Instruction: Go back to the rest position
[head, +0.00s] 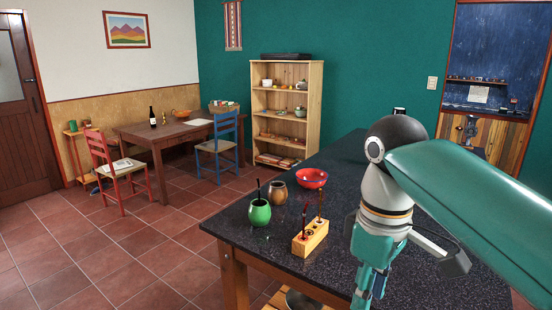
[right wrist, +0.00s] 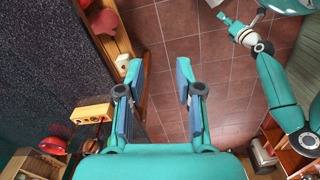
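My right gripper (head: 369,288) hangs at the near edge of the dark speckled counter (head: 440,270) in the head view. In the right wrist view my right gripper (right wrist: 160,72) has its two fingers wide apart, with only floor tiles between them. My left gripper (right wrist: 224,18) is small at the top right of the right wrist view, over the tiled floor. Its fingers are too small to read. My left arm is not in the head view.
On the counter stand a wooden block with straws (head: 310,238), a green gourd (head: 259,212), a brown gourd (head: 278,192) and a red bowl (head: 312,178). A table (head: 160,136), chairs and a bookshelf (head: 286,110) stand farther back. The floor at left is clear.

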